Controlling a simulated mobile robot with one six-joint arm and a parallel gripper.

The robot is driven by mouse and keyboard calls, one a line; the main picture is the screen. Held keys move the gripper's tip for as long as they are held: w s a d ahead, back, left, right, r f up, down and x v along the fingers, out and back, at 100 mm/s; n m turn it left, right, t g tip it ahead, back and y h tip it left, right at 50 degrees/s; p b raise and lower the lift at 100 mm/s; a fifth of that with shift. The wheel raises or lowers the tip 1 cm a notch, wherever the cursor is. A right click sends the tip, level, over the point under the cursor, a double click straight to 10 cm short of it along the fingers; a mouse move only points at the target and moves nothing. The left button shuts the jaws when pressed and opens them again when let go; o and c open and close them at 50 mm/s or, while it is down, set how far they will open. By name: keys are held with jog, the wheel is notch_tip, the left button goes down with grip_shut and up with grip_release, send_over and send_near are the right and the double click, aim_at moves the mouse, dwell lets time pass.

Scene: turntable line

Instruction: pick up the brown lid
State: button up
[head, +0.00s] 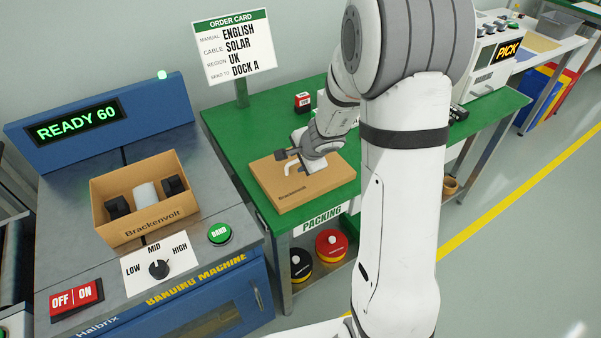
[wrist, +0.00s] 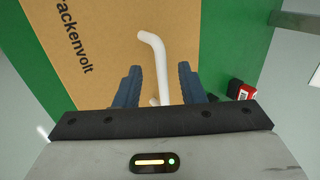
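The brown lid (head: 312,187) lies flat on the green packing table, with "Brackenvolt" printed along its front edge. Its white bent handle (head: 292,170) stands up from the top; the handle (wrist: 153,50) also shows in the wrist view, on the brown lid surface (wrist: 105,40). My gripper (head: 290,158) is just above the lid at the handle. In the wrist view my gripper (wrist: 160,72) has its two blue fingers apart, one on each side of the handle, with gaps visible. The lower end of the handle is partly hidden behind the gripper body.
An open brown box (head: 150,222) with dark and white items stands on the blue banding machine (head: 190,285) at left. A small red box (head: 302,102) is on the green table (head: 245,125) behind the lid. An order card (head: 234,47) stands at the back.

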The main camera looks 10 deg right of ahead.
jog(key=shift+c, duration=0.3)
grip_shut()
dwell(0.3)
